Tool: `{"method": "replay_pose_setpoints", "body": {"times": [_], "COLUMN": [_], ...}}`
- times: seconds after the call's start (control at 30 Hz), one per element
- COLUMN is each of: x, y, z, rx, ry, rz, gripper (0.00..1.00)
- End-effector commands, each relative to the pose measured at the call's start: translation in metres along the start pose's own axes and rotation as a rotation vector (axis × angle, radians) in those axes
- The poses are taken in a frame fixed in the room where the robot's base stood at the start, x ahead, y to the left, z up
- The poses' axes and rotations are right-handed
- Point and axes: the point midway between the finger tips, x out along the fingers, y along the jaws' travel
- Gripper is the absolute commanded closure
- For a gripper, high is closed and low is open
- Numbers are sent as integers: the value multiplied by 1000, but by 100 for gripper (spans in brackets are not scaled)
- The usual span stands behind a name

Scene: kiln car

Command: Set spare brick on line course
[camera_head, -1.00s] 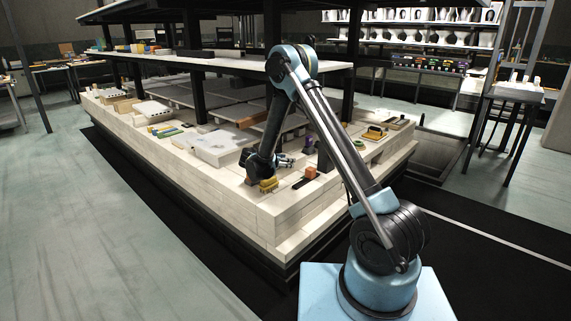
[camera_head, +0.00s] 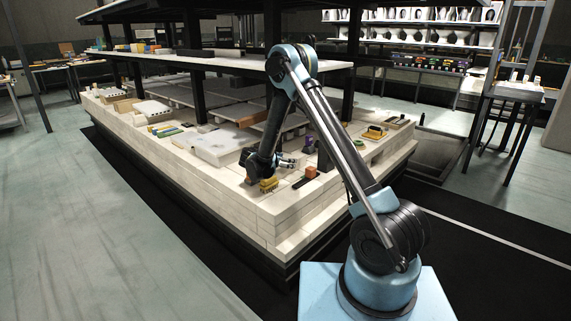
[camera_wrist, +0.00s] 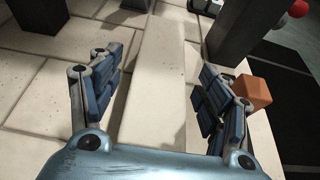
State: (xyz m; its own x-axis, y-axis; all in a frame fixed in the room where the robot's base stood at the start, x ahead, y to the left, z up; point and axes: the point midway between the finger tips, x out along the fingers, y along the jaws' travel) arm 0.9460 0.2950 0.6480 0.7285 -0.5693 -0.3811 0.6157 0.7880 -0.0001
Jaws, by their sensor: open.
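A long pale brick (camera_wrist: 158,85) lies between my gripper's fingers in the wrist view, running away from me along the pale brick course (camera_wrist: 45,95). My gripper (camera_wrist: 162,88) is open, with one blue padded finger on each side of the brick. A gap shows on the left side; I cannot tell whether the right finger touches it. In the head view my gripper (camera_head: 284,162) is low over the near corner of the kiln car's brick rim (camera_head: 225,195). I cannot pick the pale brick out from the course there.
An orange block (camera_head: 311,171) sits close to the right of my gripper; it also shows in the wrist view (camera_wrist: 254,92). A yellow brush-like item (camera_head: 268,184) lies near my wrist. A dark post (camera_wrist: 232,35) stands beyond the right finger. A white slab (camera_head: 215,145) lies further left.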

Motion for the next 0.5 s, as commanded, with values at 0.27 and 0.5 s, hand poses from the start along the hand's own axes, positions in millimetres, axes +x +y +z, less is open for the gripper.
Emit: {"method": "replay_pose_setpoints", "body": {"times": [0.27, 0.5], "x": [-8, -15], "y": [0, 0], "z": [0, 0], "rx": [0, 0], "ry": [0, 0], "rz": [0, 0], "gripper": [29, 29]}}
